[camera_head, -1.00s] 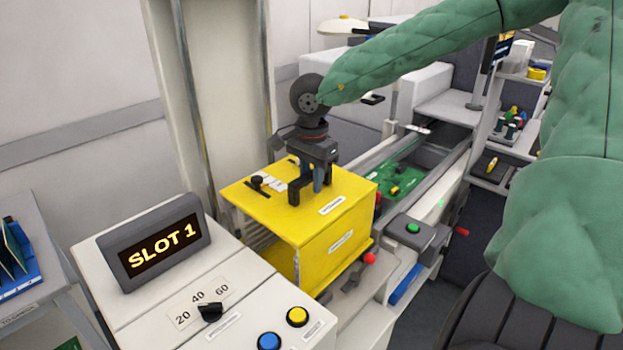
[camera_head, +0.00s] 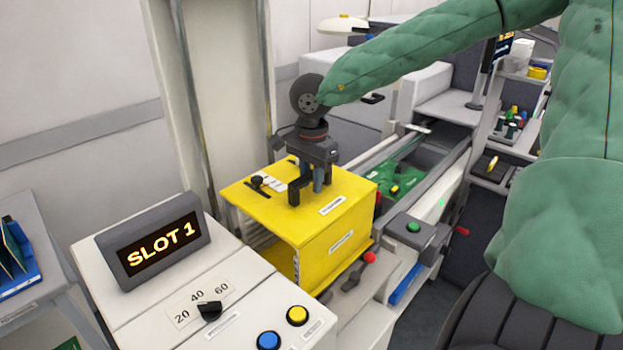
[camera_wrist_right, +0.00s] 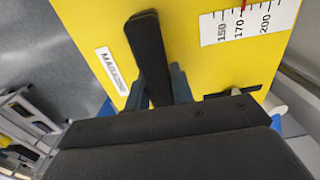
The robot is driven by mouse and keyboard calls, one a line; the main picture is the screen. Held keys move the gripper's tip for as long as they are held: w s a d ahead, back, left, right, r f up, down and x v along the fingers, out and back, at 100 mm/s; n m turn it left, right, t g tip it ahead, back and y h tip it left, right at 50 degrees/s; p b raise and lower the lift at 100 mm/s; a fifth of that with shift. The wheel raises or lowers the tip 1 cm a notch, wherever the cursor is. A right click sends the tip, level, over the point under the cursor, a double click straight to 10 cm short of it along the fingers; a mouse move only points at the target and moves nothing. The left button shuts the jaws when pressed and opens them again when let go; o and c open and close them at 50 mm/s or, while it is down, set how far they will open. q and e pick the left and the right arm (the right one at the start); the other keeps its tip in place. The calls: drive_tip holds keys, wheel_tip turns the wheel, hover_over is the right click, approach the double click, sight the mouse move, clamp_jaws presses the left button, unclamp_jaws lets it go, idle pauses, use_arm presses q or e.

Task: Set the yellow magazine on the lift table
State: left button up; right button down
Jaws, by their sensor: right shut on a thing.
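The yellow magazine (camera_head: 330,224) is a box with a yellow top and side, standing between the console and the conveyor rails in the head view. My right gripper (camera_head: 307,190) is over its top, pointing down, shut on the magazine's top handle, which the fingers mostly hide. In the right wrist view the magazine's top (camera_wrist_right: 195,25) fills much of the picture, with the dark fingers (camera_wrist_right: 160,85) against it and a width scale at the right. The lift table cannot be made out; the magazine hides what is under it. My left gripper is not in view.
A console with a SLOT 1 display (camera_head: 155,243), a knob and blue and yellow buttons stands at front left. Conveyor rails with a green board (camera_head: 400,182) run behind the magazine. A small box with a green button (camera_head: 413,228) and red knobs sit at its right.

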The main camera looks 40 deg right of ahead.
drive_tip(key=shift+f+b, duration=0.3)
drive_tip(key=shift+b, duration=0.15)
idle(0.3)
drive_tip(key=c, duration=1.1)
unclamp_jaws()
drive_tip(key=shift+f, duration=0.1)
drive_tip(key=shift+r, duration=0.65)
drive_tip(key=shift+r+b, duration=0.85)
drive_tip(key=shift+r, duration=2.5)
